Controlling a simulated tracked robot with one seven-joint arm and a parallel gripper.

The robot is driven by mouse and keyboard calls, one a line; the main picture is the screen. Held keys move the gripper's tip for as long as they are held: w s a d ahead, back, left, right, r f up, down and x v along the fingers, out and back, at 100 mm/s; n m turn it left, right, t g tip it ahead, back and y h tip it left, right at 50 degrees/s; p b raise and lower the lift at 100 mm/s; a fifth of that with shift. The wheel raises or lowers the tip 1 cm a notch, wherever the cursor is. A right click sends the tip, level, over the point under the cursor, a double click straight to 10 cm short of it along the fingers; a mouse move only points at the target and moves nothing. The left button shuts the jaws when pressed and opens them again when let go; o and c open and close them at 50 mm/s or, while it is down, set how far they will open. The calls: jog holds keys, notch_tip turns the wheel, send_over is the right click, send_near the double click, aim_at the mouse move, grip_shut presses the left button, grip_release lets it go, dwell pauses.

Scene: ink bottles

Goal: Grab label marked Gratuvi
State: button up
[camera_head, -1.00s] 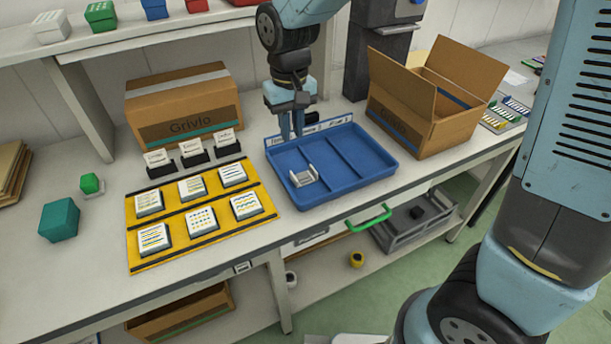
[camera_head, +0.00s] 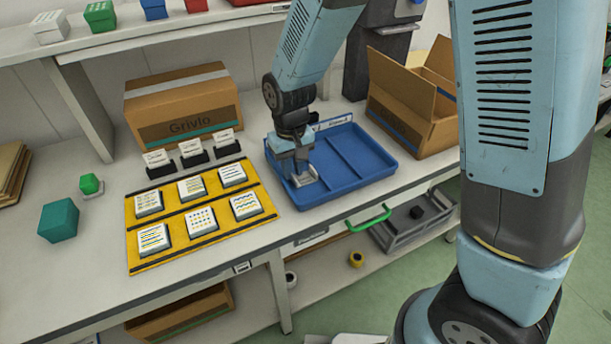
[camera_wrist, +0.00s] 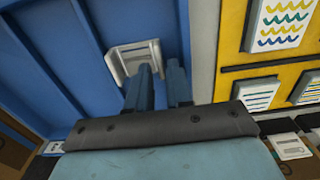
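Three small white label cards stand in black holders behind the yellow mat: left (camera_head: 157,157), middle (camera_head: 190,147) and right (camera_head: 224,137). Their print is too small to read, so I cannot tell which says Gratuvi. My gripper (camera_head: 300,178) is down in the left compartment of the blue tray (camera_head: 391,171), at a pale grey-white holder-like piece (camera_head: 306,184). In the wrist view, my gripper (camera_wrist: 160,68) has its fingers slightly apart with a gap between them. One finger overlaps the near edge of the pale piece (camera_wrist: 128,58); contact is unclear.
The yellow mat (camera_head: 131,209) left of the tray holds several patterned white tiles. A closed Grivlo carton (camera_head: 185,108) stands behind the cards, and an open carton (camera_head: 400,110) right of the tray. A teal box (camera_head: 59,220) sits at left. The tray's other compartments are empty.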

jog(key=shift+f, duration=0.8)
grip_shut()
jog(key=shift+r, duration=0.15)
